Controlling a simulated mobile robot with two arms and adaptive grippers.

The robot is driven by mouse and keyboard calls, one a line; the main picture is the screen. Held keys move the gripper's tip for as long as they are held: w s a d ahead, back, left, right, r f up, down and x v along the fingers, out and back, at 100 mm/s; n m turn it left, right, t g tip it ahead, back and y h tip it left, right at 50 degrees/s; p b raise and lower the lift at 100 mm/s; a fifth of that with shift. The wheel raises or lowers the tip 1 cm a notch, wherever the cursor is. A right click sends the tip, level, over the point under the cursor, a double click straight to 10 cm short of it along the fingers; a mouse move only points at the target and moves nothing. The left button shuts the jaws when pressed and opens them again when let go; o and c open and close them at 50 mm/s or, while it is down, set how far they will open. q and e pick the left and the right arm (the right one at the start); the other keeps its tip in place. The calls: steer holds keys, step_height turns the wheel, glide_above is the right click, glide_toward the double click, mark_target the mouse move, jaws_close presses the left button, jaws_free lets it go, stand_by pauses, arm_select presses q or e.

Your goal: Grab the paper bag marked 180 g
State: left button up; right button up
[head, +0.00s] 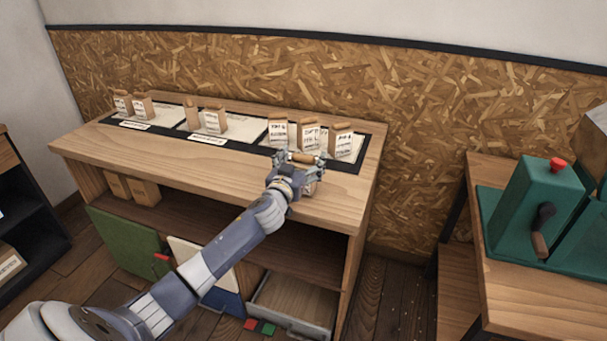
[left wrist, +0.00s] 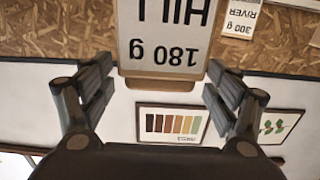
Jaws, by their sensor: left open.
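The paper bag marked 180 g (left wrist: 165,40) fills the top middle of the left wrist view, upside down. Its label also shows part of a name that looks like "HILL", and its brown folded top points toward me. My left gripper (left wrist: 159,80) is open, with one finger on each side of that top and nothing clamped. In the head view my left gripper (head: 298,159) is over the front right part of the bench, and a brown bag top shows between its fingers. The gripper hides most of that bag. My right gripper is not in view.
A bag marked 300 g RIVER (left wrist: 240,16) stands behind. In the head view, several labelled bags stand close by, including one at the right (head: 341,141). More bags stand farther left on the wooden bench (head: 180,150). A green grinder (head: 535,205) is at the right.

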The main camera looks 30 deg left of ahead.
arm_select(q)
steer(key=shift+w, duration=0.3)
steer(key=c, duration=1.6)
